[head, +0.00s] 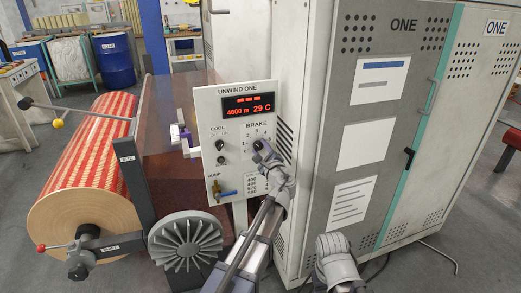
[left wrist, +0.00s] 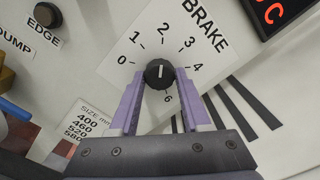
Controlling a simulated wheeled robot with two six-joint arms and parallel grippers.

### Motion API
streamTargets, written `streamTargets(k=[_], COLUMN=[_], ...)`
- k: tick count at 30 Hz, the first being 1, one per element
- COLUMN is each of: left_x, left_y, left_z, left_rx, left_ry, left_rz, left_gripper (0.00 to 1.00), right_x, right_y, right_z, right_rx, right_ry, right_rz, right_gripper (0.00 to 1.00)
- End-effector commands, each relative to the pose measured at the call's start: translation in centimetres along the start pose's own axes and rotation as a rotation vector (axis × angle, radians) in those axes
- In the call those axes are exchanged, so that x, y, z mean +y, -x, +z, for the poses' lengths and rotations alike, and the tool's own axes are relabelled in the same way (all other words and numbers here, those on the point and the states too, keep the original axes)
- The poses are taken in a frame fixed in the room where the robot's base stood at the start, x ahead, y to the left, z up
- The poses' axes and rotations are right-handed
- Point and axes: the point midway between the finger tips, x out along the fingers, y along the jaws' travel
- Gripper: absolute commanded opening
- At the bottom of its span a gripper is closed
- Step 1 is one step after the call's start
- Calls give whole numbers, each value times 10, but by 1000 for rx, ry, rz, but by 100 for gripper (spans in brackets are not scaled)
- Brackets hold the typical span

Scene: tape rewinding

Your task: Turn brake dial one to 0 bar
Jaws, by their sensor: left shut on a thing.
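The brake dial is a small round black knob with a white mark, on the white UNWIND ONE panel (head: 205,110). In the left wrist view the dial (left wrist: 153,66) has numbers around it from 0 at left, over the top, to 6 below right. The white mark lies nearly upright in the picture; I cannot tell which number it points to. My left gripper (head: 262,149) is at the dial, and its purple fingers (left wrist: 159,85) are shut on it from both sides. The 5 is hidden.
Another black knob, labelled EDGE (left wrist: 47,14), sits left of the dial. A brass valve with a blue handle (head: 227,193) is lower on the panel. A grey cabinet (head: 318,215) stands close at right. A red-striped roll (head: 85,155) is at left.

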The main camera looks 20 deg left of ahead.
Motion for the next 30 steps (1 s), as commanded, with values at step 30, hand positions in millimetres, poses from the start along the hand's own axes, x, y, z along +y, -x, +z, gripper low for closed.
streamTargets(k=[30], left_x=[-1], left_y=[1], left_z=[1], left_rx=[-1], left_ry=[966], left_rz=[1], left_gripper=[0], right_x=[0], right_y=[2], right_z=[0], right_rx=[0], right_ry=[0], right_rz=[0], right_gripper=[50])
